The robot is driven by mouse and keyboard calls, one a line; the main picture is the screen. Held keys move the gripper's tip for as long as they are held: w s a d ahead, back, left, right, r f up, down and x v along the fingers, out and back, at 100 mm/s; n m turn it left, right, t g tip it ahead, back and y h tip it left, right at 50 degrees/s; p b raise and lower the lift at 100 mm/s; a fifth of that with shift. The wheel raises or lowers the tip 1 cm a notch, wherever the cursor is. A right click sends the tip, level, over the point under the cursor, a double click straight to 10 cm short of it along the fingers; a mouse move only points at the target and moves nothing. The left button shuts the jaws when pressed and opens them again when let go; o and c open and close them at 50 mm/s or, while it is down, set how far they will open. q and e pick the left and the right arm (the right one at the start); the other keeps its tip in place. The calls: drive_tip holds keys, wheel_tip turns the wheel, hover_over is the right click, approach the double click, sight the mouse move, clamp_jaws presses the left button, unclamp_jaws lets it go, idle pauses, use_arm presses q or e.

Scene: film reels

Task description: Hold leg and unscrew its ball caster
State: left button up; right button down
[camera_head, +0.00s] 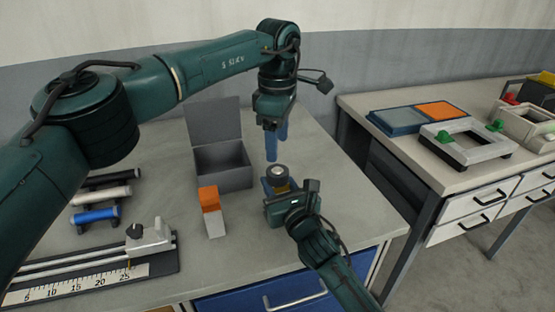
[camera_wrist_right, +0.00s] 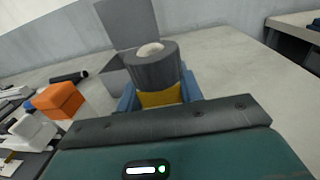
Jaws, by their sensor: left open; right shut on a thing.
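My right gripper (camera_head: 279,188) is shut on the leg, which shows as a yellow piece (camera_head: 282,188) between its blue fingers. In the right wrist view the yellow leg (camera_wrist_right: 161,98) sits between the blue fingertips (camera_wrist_right: 160,92). The ball caster, a dark grey cylinder (camera_head: 279,174) with a pale ball, is on the leg's upper end; it also shows in the right wrist view (camera_wrist_right: 152,70). My left gripper (camera_head: 277,146) is open, pointing down, above and behind the caster and apart from it. The leg's lower part is hidden.
A grey box with raised lid (camera_head: 223,168) stands on the table left of the grippers. An orange and white block (camera_head: 211,212) stands before it. A ruler fixture (camera_head: 90,275) and several cylinders lie at left. A second bench (camera_head: 450,178) with trays is at right.

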sight(278, 170)
use_arm(q)
drive_tip(key=m, duration=1.5)
drive_tip(key=shift+f+m, duration=0.4)
drive_tip(key=shift+f, duration=3.55)
drive_tip(key=shift+c, duration=0.5)
